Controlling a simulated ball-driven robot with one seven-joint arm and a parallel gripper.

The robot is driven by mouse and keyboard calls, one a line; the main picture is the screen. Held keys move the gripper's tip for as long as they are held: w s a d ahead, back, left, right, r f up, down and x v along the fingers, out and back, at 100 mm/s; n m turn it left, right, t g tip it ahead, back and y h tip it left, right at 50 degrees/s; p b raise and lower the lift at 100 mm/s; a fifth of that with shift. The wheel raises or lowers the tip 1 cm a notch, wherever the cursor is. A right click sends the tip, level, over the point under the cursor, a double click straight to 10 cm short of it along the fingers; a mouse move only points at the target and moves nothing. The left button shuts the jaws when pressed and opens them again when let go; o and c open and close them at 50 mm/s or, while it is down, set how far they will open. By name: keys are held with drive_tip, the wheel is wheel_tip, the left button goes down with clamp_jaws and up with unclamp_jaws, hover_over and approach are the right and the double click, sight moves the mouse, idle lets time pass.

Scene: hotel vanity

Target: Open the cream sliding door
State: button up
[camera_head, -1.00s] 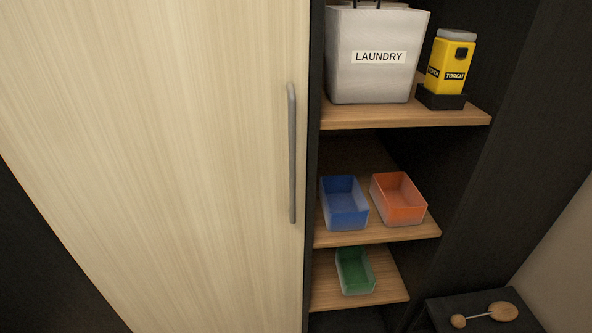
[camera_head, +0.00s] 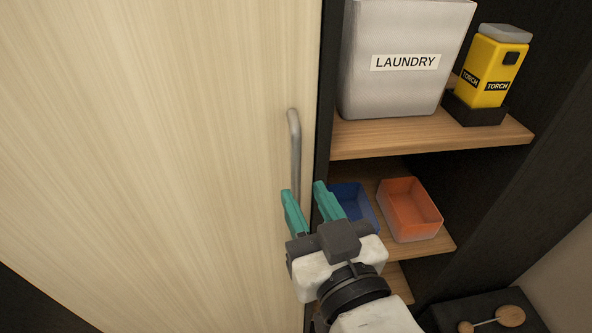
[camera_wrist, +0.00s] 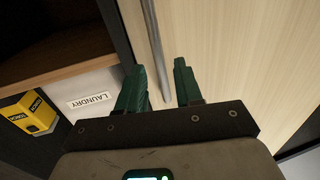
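The cream sliding door (camera_head: 150,150) has a pale wood grain and fills the left of the head view. It also shows in the wrist view (camera_wrist: 240,50). A grey vertical bar handle (camera_head: 295,150) is near the door's right edge, its lower part hidden behind my gripper. My gripper (camera_head: 304,190) is open, with two teal fingers apart and pointing at the door. In the wrist view, the handle (camera_wrist: 155,45) runs down into the gap between the fingertips (camera_wrist: 160,68). I cannot tell whether either finger touches it.
Right of the door is an open dark cabinet with wooden shelves (camera_head: 400,135). It holds a laundry bag (camera_head: 400,85), a yellow torch (camera_head: 490,70), a blue bin (camera_head: 350,195) and an orange bin (camera_head: 410,212). A dark stand (camera_head: 470,310) is at lower right.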

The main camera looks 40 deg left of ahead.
sight(298, 182)
drive_tip(key=shift+p+x, duration=0.35)
drive_tip(key=shift+x, duration=2.25)
drive_tip(key=shift+c, duration=0.3)
clamp_jaws()
